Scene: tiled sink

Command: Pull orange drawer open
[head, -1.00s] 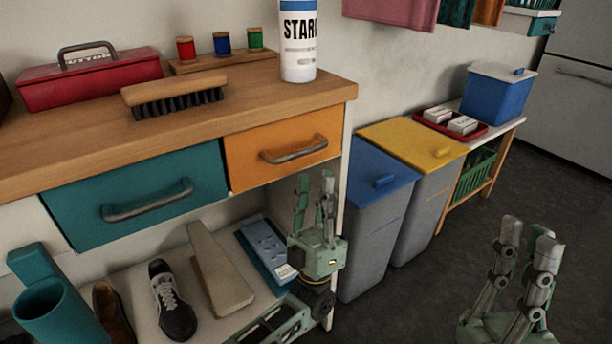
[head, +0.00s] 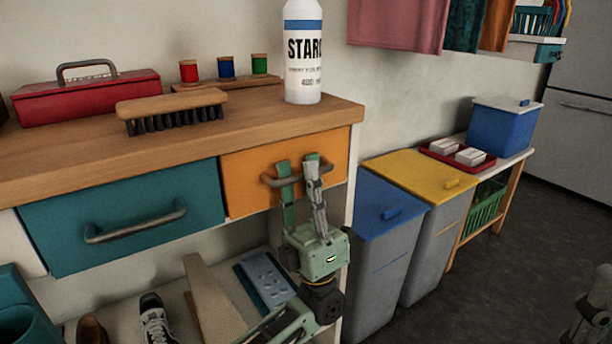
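The orange drawer (head: 240,190) sits under the wooden worktop, right of the teal drawer, and its front looks flush with the cabinet. Its grey bar handle (head: 268,181) is partly hidden by my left gripper (head: 299,164). The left gripper points upward with its two fingers apart, overlapping the handle in the picture. No grip on the handle shows, and I cannot tell whether a finger touches it. Only part of my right gripper (head: 592,305) shows at the lower right edge, away from the drawer; its finger gap is not clear.
The teal drawer (head: 130,215) is beside the orange one. A brush (head: 172,110), a red toolbox (head: 85,97) and a starch bottle (head: 303,60) stand on the worktop (head: 60,145). Blue-lidded (head: 385,210) and yellow-lidded (head: 425,175) bins stand to the right. Shoes lie on the shelf below.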

